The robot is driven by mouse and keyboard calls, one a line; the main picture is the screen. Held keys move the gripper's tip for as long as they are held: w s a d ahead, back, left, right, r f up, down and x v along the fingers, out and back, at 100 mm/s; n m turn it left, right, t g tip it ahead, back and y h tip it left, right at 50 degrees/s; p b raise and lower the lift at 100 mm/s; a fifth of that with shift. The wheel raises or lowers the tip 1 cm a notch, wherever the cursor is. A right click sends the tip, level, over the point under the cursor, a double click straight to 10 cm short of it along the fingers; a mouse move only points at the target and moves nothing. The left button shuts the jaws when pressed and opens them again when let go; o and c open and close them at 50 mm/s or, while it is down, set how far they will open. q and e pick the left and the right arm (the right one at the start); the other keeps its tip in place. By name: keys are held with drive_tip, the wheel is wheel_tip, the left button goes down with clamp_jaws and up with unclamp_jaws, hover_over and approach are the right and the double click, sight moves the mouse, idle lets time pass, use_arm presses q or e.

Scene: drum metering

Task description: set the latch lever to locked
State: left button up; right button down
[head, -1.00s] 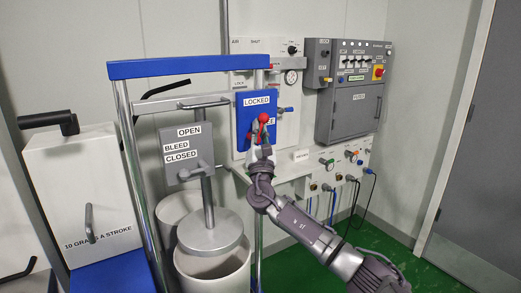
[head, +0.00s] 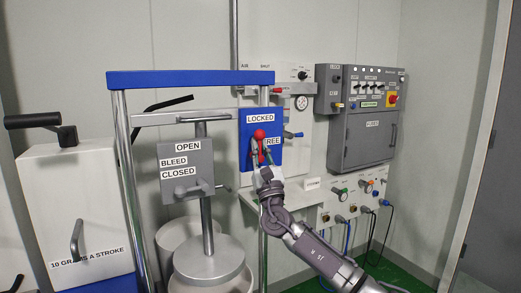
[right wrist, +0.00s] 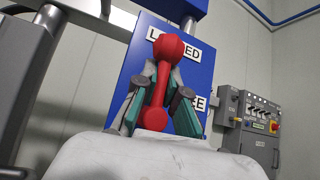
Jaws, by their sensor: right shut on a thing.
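The latch lever is red with a ball end (head: 259,134) and sits in front of the blue latch panel (head: 246,152). The panel carries a LOCKED label above and a FREE label lower at the right. My right gripper (head: 261,153) is shut on the lever. In the right wrist view the red lever (right wrist: 168,47) stands up between the green-padded fingers (right wrist: 158,100), its ball end overlapping the LOCKED label. The lever points up towards LOCKED. My left gripper is not in view.
A grey plate (head: 187,172) labelled OPEN, BLEED and CLOSED stands left of the panel. A white pump box (head: 75,200) is at the far left. A grey control cabinet (head: 362,140) hangs at the right, above a row of connectors with cables.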

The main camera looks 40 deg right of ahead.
drive_tip(key=shift+s+d+r, duration=0.1)
drive_tip(key=shift+s+r, duration=0.15)
drive_tip(key=shift+r, duration=0.3)
drive_tip(key=c, duration=1.2)
unclamp_jaws()
drive_tip(key=shift+c, duration=0.2)
drive_tip(key=shift+o, duration=0.2)
drive_tip(key=shift+s+a+r, duration=0.1)
drive_tip(key=shift+s+a, duration=0.15)
drive_tip(key=shift+s, duration=0.05)
drive_tip(key=shift+f, duration=0.6)
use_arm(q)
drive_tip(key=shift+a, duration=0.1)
use_arm(e)
drive_tip(key=v, duration=1.1)
drive_tip(key=shift+s+r, duration=0.2)
drive_tip(key=shift+s, duration=0.1)
